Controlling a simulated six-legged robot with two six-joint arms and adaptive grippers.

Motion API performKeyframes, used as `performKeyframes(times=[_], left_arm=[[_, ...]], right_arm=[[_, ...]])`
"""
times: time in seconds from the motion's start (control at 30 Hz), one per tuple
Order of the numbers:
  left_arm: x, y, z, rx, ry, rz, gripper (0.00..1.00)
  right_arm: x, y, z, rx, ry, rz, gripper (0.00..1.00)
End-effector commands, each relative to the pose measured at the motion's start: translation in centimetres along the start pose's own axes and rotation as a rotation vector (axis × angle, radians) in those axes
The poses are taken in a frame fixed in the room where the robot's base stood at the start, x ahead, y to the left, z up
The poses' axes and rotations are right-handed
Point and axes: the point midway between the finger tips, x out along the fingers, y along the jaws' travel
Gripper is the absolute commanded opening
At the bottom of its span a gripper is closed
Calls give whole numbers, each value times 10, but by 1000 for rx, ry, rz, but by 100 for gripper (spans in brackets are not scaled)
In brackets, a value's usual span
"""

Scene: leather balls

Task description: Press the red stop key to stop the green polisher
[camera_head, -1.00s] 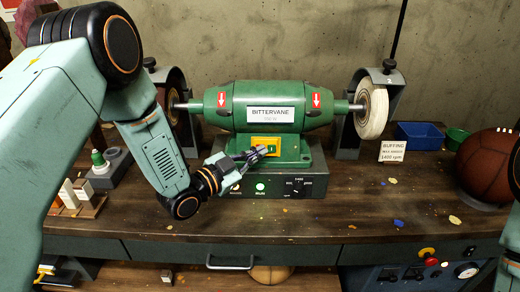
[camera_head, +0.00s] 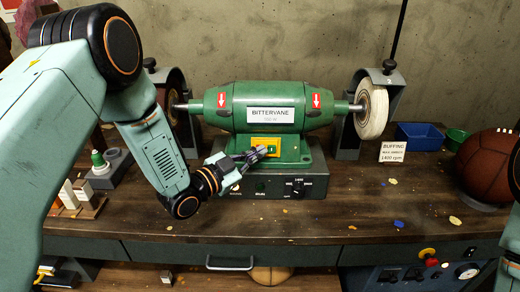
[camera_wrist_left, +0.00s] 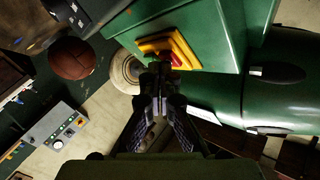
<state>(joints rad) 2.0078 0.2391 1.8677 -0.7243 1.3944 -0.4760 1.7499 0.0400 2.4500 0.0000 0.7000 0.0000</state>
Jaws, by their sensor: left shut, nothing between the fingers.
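The green polisher (camera_head: 268,94) stands on the workbench with a buffing wheel (camera_head: 372,108) at its right end. A yellow switch plate (camera_head: 262,140) is on its front foot. My left gripper (camera_head: 266,150) is shut and empty, its fingertips at the plate. In the left wrist view, the red stop key (camera_wrist_left: 178,60) shows on the yellow plate (camera_wrist_left: 155,45), right beside the tips of my left gripper (camera_wrist_left: 160,72); I cannot tell whether they touch it. The fingers hide part of the plate in the head view. The lamp (camera_head: 260,187) on the grey base is dark. My right gripper is out of view.
A leather ball (camera_head: 488,165), a blue bin (camera_head: 418,135) and a buffing sign (camera_head: 392,152) are at the right. Small blocks (camera_head: 80,192) stand at the left. The front middle of the bench (camera_head: 330,222) is mostly clear, with a few scraps.

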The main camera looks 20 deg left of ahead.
Motion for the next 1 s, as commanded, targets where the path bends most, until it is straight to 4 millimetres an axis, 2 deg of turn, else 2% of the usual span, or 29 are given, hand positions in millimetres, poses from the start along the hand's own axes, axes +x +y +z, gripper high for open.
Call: performKeyframes(times=[0.27,0.63,1.0], left_arm=[[-10,7,-7,-1,-1,1,0],[-12,9,-8,-1,-1,1,0],[-33,24,-25,-2,-3,2,0]], right_arm=[[-7,0,0,0,0,0,78],[-8,0,0,0,0,0,78],[-22,0,0,0,0,0,78]])
